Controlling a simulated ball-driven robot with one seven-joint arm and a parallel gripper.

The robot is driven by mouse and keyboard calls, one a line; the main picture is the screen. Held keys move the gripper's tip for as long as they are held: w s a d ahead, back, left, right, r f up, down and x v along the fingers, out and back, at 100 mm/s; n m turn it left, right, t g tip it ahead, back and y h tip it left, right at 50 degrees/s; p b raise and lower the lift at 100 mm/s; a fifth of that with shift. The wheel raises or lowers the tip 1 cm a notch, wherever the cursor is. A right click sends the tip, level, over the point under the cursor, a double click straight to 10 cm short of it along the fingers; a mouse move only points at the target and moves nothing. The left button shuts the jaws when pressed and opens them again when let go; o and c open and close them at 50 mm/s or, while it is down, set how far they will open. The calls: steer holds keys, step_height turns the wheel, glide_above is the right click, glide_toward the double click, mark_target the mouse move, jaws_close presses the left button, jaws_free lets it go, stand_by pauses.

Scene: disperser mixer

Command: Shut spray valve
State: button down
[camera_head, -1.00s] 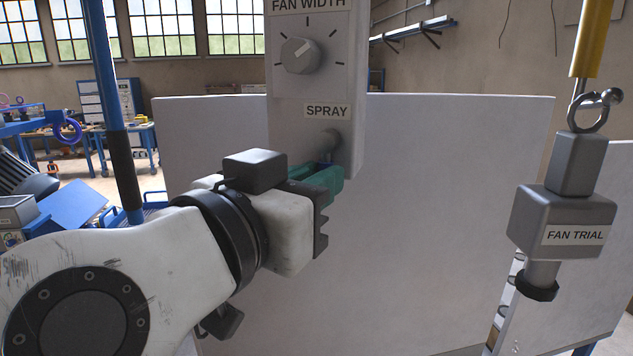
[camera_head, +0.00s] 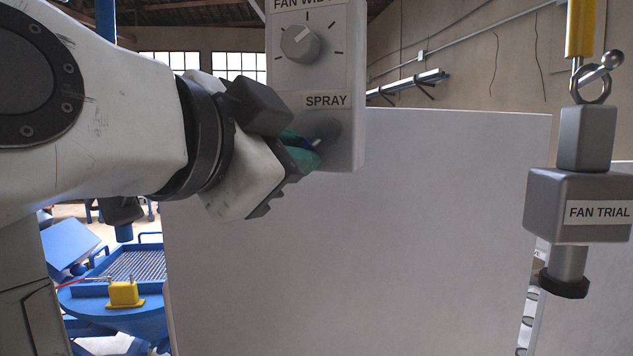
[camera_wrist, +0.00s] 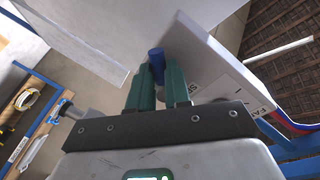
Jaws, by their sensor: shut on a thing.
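The spray valve (camera_head: 328,131) is a grey round boss under the SPRAY label on a grey control box (camera_head: 345,70). Its lever has a blue end (camera_wrist: 156,62), seen between my green fingers in the wrist view. My gripper (camera_head: 308,152) is shut on the lever, at the lower left of the boss, and is rolled to a tilt. Most of the lever is hidden by the fingers. In the wrist view my gripper (camera_wrist: 160,82) shows the blue end sticking out past the fingertips.
A fan width dial (camera_head: 300,43) sits above the valve on the same box. A large pale panel (camera_head: 400,230) stands behind and below. A grey FAN TRIAL spray unit (camera_head: 575,205) hangs at right. Blue equipment with a yellow block (camera_head: 125,293) is at lower left.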

steer(key=shift+a+r+m+y+b, duration=0.1)
steer(key=shift+r+m+y+b, duration=0.3)
steer(key=shift+m, duration=0.85)
steer(key=shift+a+r+m+y+b, duration=0.1)
steer(key=shift+r+m+y+b, duration=0.35)
steer(key=shift+m, duration=0.75)
steer(key=shift+a+r+m+y+b, duration=0.1)
steer(key=shift+r+m+y+b, duration=0.3)
steer(key=shift+m, duration=0.85)
steer(key=c, duration=1.1)
jaws_free()
steer(key=b+v, duration=0.1)
steer(key=v, duration=0.9)
steer(key=shift+s+a+r+b, duration=0.1)
steer(key=shift+s+b, duration=0.25)
